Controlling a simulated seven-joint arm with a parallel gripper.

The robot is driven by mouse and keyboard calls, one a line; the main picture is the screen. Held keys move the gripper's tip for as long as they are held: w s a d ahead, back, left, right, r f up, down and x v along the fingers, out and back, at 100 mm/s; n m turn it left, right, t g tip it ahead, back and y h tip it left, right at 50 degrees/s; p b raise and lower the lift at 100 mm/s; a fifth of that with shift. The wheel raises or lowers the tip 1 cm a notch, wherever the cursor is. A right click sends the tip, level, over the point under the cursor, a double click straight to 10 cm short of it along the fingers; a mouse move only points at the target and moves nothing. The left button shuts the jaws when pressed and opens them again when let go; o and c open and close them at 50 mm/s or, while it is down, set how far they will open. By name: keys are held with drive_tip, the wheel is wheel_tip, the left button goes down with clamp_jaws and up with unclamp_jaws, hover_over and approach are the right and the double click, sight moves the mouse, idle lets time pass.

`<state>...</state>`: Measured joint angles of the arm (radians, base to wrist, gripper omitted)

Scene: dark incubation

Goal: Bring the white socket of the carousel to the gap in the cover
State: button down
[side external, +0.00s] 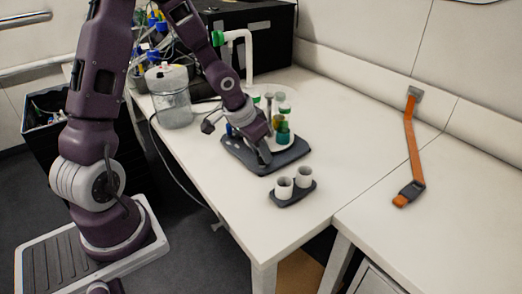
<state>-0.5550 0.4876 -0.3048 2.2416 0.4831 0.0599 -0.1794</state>
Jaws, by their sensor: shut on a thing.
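The carousel (285,142) is a pale round disc with several coloured tubes, green, amber and teal, standing in it. It sits on a dark base plate (288,158) on the white table. My gripper (264,159) points down at the front left of the disc, low over the base. It is shut on a small part there, which the fingers mostly hide. My arm covers the left side of the carousel. I cannot make out the white socket or the gap in the cover at this size.
A dark holder (291,197) with two white cups stands in front of the base. A clear lidded jar (171,97) stands at the left table edge. A black box (268,35) is at the back. The table right of the carousel is clear.

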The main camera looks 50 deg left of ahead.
drive_tip(key=shift+a+m+h, duration=0.1)
drive_tip(key=shift+m+h, duration=0.4)
drive_tip(key=shift+m, duration=0.8)
drive_tip(key=c, duration=1.1)
unclamp_jaws()
drive_tip(key=shift+o, duration=0.2)
drive_tip(key=v, duration=0.7)
